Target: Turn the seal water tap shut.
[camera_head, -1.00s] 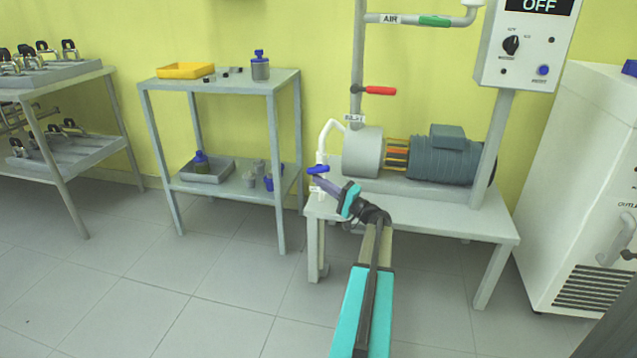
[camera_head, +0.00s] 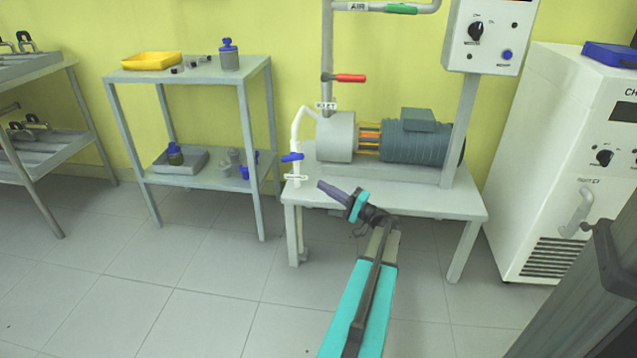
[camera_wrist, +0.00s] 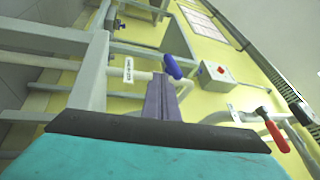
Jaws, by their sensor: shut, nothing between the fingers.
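The seal water tap (camera_head: 292,157) has a blue lever on a white pipe (camera_head: 296,128) left of the pump. In the head view the lever lies roughly crosswise to the upright pipe. My gripper (camera_head: 322,188) is shut and empty, to the right of and below the lever, with a visible gap. In the wrist view the blue lever (camera_wrist: 173,67) shows just beyond the purple fingertips (camera_wrist: 160,82). A white label (camera_wrist: 128,70) sits on the pipe there; I cannot read it.
The pump motor (camera_head: 415,142) stands on a grey bench (camera_head: 430,202). A red-handled valve (camera_head: 349,78) is above. A control box (camera_head: 485,35) is at upper right, a white chiller (camera_head: 540,180) at right. A shelf (camera_head: 190,76) stands left. Floor in front is clear.

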